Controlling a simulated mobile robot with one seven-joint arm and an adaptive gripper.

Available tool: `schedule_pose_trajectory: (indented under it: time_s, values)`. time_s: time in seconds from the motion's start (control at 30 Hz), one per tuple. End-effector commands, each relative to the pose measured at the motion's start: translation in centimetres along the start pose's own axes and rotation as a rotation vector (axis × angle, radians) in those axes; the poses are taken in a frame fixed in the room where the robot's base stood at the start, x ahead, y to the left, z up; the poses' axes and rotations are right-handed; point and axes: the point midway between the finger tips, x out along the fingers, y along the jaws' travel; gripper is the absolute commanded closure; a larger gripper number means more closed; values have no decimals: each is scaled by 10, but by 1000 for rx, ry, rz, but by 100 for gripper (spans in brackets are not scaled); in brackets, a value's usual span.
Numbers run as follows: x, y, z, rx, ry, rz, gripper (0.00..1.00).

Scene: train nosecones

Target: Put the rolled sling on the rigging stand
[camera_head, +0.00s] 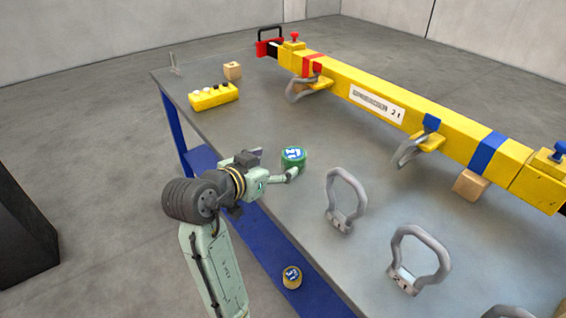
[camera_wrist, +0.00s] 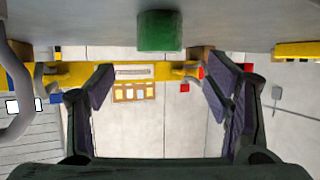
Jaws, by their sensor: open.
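A green roll (camera_head: 293,153) with a blue and white label on top stands upright on the grey tabletop, near its front edge. In the wrist view the green roll (camera_wrist: 160,32) is at top centre, beyond the fingertips. A smaller tan roll (camera_head: 292,274) with a similar label is lower down, over the blue shelf level. I cannot tell which roll the task means. My gripper (camera_head: 275,168) is beside the green roll, just left and in front of it. In the wrist view its fingers (camera_wrist: 158,85) are wide apart with nothing between them.
The grey table (camera_head: 235,130) has blue legs and a blue lower shelf (camera_head: 253,232). A yellow beam (camera_head: 365,100) with hooks lies along the back. Grey shackles (camera_head: 346,197) stand right of my gripper. A yellow block (camera_head: 213,97) and wooden block (camera_head: 232,71) are at far left.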

Motion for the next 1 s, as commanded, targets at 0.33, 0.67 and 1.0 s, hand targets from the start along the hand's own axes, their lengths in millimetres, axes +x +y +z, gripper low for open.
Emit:
schedule_pose_trajectory:
  time_s: [0.33, 0.67, 1.0]
  values:
    - [-16, 0, 0, 1, 0, 0, 28]
    - [-70, -85, -54, -65, 249, -333, 28]
    - [-373, -184, -149, 91, 967, -1223, 28]
